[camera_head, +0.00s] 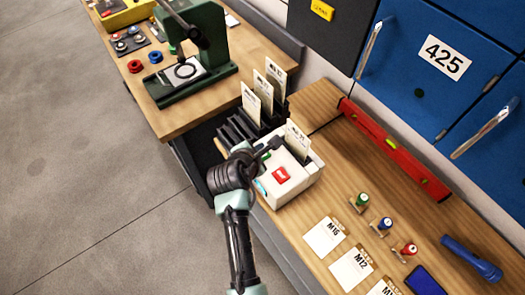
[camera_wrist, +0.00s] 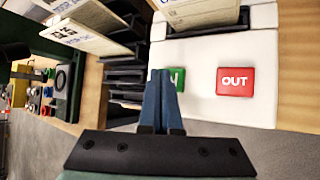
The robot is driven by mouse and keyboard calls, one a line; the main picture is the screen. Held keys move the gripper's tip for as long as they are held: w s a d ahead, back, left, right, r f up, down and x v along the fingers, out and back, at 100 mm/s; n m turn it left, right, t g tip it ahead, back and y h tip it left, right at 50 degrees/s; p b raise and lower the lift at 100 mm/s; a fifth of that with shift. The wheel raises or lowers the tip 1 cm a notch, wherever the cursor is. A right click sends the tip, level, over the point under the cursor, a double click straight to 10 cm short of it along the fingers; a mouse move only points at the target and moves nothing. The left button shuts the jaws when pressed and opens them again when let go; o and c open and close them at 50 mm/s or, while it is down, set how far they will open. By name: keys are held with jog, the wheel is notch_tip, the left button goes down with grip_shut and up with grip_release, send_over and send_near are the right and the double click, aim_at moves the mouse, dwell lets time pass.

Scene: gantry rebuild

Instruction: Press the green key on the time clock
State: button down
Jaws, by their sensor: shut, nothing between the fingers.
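The time clock (camera_head: 299,181) is a white box on the wooden bench, with a card standing in its back slot. In the wrist view its white top (camera_wrist: 205,56) carries a red OUT key (camera_wrist: 235,82) and, left of it, a green key (camera_wrist: 178,76). The green key is partly hidden by my gripper's fingers; one white letter shows. My gripper (camera_wrist: 161,74) is shut and empty, its fingertips at the left side of the green key. In the head view my gripper (camera_head: 274,144) is over the clock's upper left part; I cannot tell whether it touches.
A card rack (camera_head: 240,126) stands left of the clock, close to my arm. A green press (camera_head: 196,75) is on the left bench. A red level (camera_head: 392,147), stamps (camera_head: 384,224), M-marked cards (camera_head: 325,236) and a blue torch (camera_head: 470,258) lie to the right. Blue lockers (camera_head: 435,60) stand behind.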

jog(key=shift+f, duration=0.55)
dwell(0.9)
jog(key=shift+r, duration=0.15)
jog(key=shift+r+p, duration=0.7)
jog(key=shift+p, duration=0.15)
notch_tip(320, 180, up, 5)
jog(key=p, duration=0.5)
jog(key=shift+r, duration=0.1)
dwell(0.5)
